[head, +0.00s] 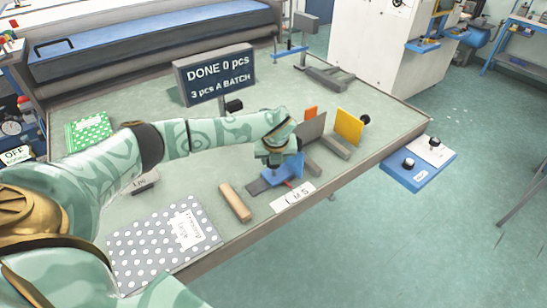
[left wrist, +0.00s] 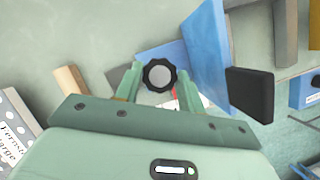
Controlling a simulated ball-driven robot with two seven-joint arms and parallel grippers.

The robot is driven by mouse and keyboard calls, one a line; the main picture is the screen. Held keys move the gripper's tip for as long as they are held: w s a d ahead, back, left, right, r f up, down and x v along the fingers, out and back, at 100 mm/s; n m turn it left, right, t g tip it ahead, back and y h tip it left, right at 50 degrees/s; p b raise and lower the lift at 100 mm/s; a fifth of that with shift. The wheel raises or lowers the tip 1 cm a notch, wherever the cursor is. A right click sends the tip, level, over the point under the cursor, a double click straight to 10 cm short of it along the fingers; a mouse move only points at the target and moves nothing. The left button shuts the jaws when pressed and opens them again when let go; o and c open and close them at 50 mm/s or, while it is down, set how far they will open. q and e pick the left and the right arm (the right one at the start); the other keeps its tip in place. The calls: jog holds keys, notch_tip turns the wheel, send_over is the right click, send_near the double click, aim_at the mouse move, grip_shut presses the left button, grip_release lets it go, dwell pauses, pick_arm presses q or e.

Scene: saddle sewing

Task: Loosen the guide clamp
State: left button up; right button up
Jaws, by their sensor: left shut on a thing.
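The blue guide (head: 283,174) stands on a dark plate near the front edge of the table; its blue parts fill the middle of the left wrist view (left wrist: 205,45). A round black clamp knob with a grey top (left wrist: 159,75) sits between my left fingers. My left gripper (head: 274,156) is over the guide, pointing down, and hides the knob in the head view. In the left wrist view my left gripper (left wrist: 160,80) is shut on the knob, one finger on each side. My right gripper is not in view.
A wooden block (head: 235,202) and a dotted folder (head: 165,243) lie left of the guide. A grey upright plate (head: 311,129) and a yellow plate (head: 348,126) stand to its right. A counter sign (head: 215,74) reading "DONE 0 pcs" stands behind. A blue control panel (head: 418,164) is at the right edge.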

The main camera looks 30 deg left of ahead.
pick_arm(q)
jog(key=o, duration=1)
jog(key=p+v, duration=0.1)
jog(key=v, duration=1.5)
jog(key=shift+s+r, duration=0.15)
